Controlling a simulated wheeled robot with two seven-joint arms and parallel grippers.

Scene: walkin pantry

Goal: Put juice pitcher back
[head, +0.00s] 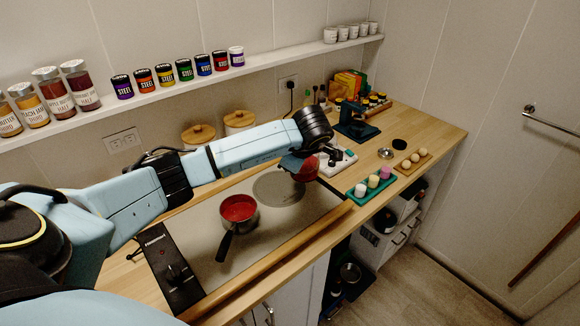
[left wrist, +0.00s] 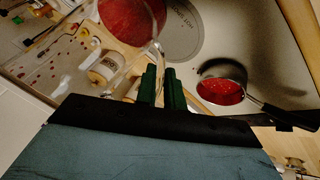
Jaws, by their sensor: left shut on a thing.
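The juice pitcher (head: 302,168) is clear with red juice. It is partly hidden under my left wrist, at the upper right part of the grey cooktop (head: 225,270). Its round red top fills the upper left of the left wrist view (left wrist: 130,18). My left gripper's green fingers (left wrist: 161,86) are shut on the pitcher's clear handle (left wrist: 153,58). The fingers are hidden behind the wrist in the head view. I cannot tell whether the pitcher's base touches the surface below. My right gripper is in neither view.
A green tray with cups (head: 371,187) and a wooden board with round items (head: 412,164) sit right. Jars (head: 80,85) line the wall shelf. Wood-lidded canisters (head: 198,135) stand behind the arm.

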